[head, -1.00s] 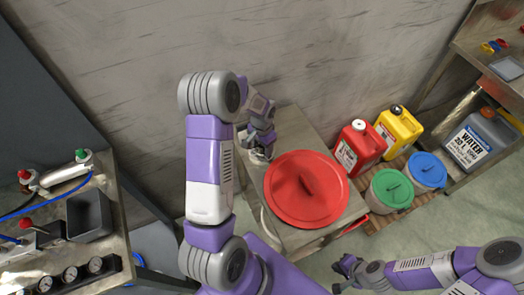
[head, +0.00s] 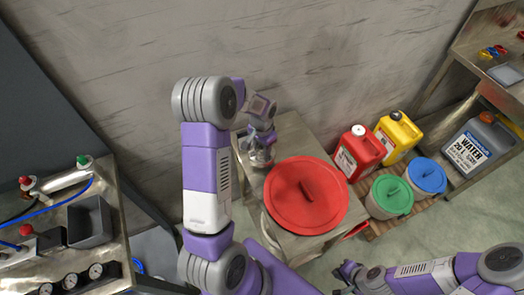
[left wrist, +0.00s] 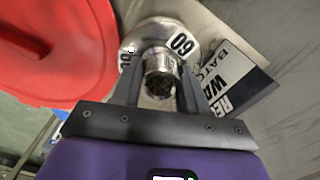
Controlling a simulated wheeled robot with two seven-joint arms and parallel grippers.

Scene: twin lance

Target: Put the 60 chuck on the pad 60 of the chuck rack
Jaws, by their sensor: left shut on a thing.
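The 60 chuck is a shiny metal piece with a round bore and a white 60 label. In the left wrist view the chuck (left wrist: 160,86) sits between the two fingers of my left gripper (left wrist: 158,92), which is shut on it. In the head view my left gripper (head: 264,137) points down over the metal table's back left part, with the chuck (head: 258,156) beneath it, left of the red lid. Whether the chuck touches the table is unclear. My right gripper (head: 345,273) is low in front of the table; its jaws are too small to read. I cannot make out the chuck rack or pad 60.
A large red-lidded drum (head: 306,196) fills much of the metal table (head: 292,130). Red (head: 358,153) and yellow (head: 398,137) cans and green-lidded (head: 391,195) and blue-lidded (head: 426,176) buckets stand at right. A bench with gauges (head: 80,245) is at left.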

